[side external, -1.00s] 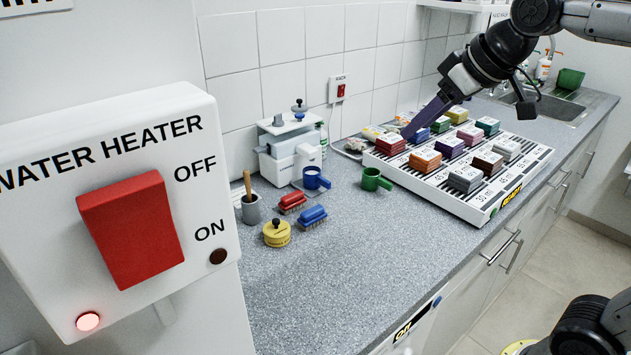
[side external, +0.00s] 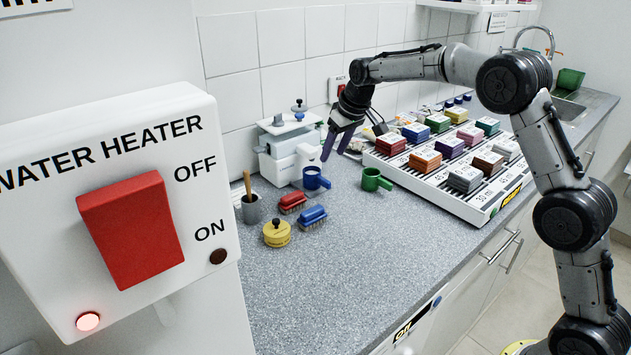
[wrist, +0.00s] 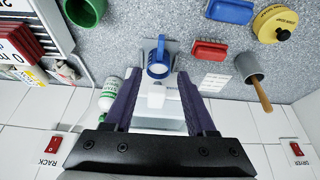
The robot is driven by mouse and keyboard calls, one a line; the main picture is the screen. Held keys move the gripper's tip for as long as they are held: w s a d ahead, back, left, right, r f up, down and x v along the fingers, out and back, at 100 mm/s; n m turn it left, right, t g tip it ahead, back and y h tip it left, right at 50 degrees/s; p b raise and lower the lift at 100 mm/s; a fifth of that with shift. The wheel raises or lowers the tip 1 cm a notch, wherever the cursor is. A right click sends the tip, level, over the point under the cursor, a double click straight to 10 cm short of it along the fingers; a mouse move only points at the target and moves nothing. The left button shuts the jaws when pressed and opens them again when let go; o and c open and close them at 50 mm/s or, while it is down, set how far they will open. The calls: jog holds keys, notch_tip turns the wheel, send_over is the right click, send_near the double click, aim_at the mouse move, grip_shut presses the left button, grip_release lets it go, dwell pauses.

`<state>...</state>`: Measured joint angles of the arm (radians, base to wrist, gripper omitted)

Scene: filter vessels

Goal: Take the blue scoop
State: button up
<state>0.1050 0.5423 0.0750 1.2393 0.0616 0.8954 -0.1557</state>
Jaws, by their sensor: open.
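The blue scoop (side external: 316,178) is a small open cup with a handle. It stands at the foot of the white appliance on the counter, and in the wrist view it sits on a grey square plate (wrist: 174,47). My gripper (side external: 335,150) is open and empty, with its purple fingers pointing down above and slightly right of the scoop. In the wrist view the scoop (wrist: 158,70) lies just beyond and between the fingertips, apart from them.
A green scoop (side external: 372,180) stands to the right, before the sloped rack (side external: 440,190) of coloured blocks. A red brush (side external: 292,203), a blue brush (side external: 312,216), a yellow lidded pot (side external: 277,234) and a grey pot (side external: 251,210) stand nearby. The front counter is clear.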

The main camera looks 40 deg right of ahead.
aim_at(322, 178)
jog(key=x, duration=1.1)
jog(key=shift+w+f, duration=0.15)
jog(key=shift+f, duration=0.25)
grip_shut()
